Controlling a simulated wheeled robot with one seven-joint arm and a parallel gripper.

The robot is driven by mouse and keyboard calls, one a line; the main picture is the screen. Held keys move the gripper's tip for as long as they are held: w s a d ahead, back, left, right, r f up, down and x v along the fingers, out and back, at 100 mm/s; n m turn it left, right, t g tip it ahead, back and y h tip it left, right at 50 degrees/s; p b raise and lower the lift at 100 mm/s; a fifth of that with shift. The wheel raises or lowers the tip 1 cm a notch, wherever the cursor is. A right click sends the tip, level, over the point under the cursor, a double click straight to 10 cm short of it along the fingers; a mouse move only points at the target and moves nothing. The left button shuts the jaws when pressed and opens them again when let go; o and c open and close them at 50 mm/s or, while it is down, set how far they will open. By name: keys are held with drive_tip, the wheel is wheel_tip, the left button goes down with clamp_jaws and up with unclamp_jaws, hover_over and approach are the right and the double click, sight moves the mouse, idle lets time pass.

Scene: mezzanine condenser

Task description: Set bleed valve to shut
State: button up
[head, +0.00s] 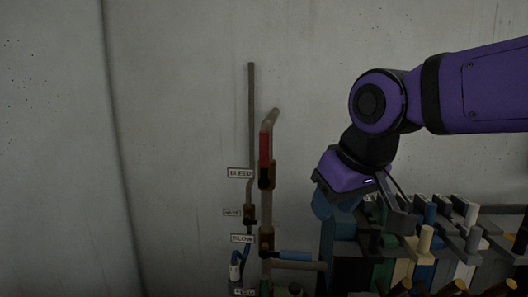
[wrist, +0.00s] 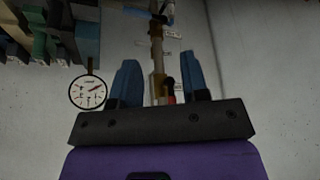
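A valve (head: 267,178) with a red lever (head: 265,150) sits on a brown vertical pipe, beside a label (head: 240,173) that seems to read BLEED. The lever points up, in line with the pipe. My gripper (head: 328,200) is to the right of the valve and slightly lower in the head view, apart from it. In the wrist view my gripper (wrist: 160,68) has its two blue fingers spread wide with nothing held. The pipe and part of the red lever (wrist: 171,98) show between the fingers, beyond them; the gripper body hides the rest.
A lower valve has a blue lever (head: 294,256) pointing right. A small valve (head: 249,214) sits on the thin left pipe. A crowded bank of coloured blocks and posts (head: 425,240) fills the lower right. A round gauge (wrist: 88,91) shows in the wrist view. The left wall is bare.

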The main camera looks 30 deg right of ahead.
drive_tip(key=shift+o, duration=0.7)
drive_tip(key=w+r+m+g, duration=0.2)
drive_tip(key=w+r, duration=0.9)
drive_tip(key=w, duration=0.2)
drive_tip(key=shift+w+g, duration=0.3)
drive_tip(key=shift+g, duration=0.1)
wheel_tip(320, 180, up, 4)
drive_tip(key=m+g, duration=0.2)
hover_over(264, 165)
drive_tip(key=w, duration=0.1)
drive_tip(key=shift+d+r, duration=0.2)
drive_tip(key=shift+d, duration=0.1)
drive_tip(key=shift+w, duration=0.1)
wheel_tip(264, 165, down, 11)
drive_tip(key=shift+r, duration=0.15)
clamp_jaws()
